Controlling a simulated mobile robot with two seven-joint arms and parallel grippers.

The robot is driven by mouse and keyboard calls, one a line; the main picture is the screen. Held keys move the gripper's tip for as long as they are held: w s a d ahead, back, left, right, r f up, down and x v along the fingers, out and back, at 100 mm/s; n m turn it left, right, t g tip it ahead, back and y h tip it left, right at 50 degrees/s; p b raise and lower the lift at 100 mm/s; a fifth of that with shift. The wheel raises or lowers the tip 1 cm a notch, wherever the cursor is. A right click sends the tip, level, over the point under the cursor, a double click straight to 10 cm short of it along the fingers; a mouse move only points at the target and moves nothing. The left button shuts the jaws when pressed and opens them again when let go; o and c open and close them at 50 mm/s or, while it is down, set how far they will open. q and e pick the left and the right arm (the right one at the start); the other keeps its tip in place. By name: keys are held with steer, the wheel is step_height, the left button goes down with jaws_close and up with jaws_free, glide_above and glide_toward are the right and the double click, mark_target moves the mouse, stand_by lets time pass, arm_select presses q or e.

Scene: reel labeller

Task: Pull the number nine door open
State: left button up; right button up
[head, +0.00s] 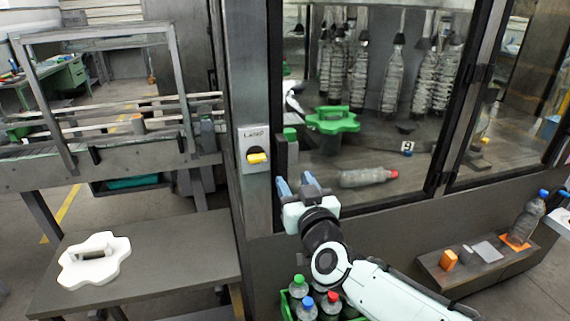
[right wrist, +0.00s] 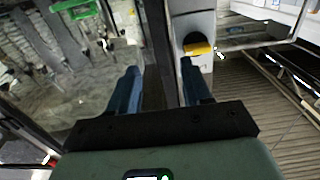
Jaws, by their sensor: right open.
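The number nine door is a dark-framed glass door (head: 380,185) with a small "9" plate (head: 408,147). It looks closed. A dark upright block with a green top (head: 290,135) stands at its left edge, just above my right gripper; I cannot tell if it is the handle. My right gripper (head: 296,180) is open, its blue fingers pointing up at the door's lower left. In the right wrist view, the fingers (right wrist: 160,88) stand apart on either side of a dark upright frame edge, with no visible grip on it. My left gripper is not in view.
A switch box with a yellow knob (head: 257,157) is on the post left of the door. Behind the glass are a green star wheel (head: 333,120) and a lying bottle (head: 367,177). A green crate of bottles (head: 285,308) stands below my right arm.

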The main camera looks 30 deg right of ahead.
mark_target(284, 163)
steer(key=p+x, duration=0.1)
steer(key=x, duration=0.7)
steer(key=shift+a, duration=0.1)
jaws_close()
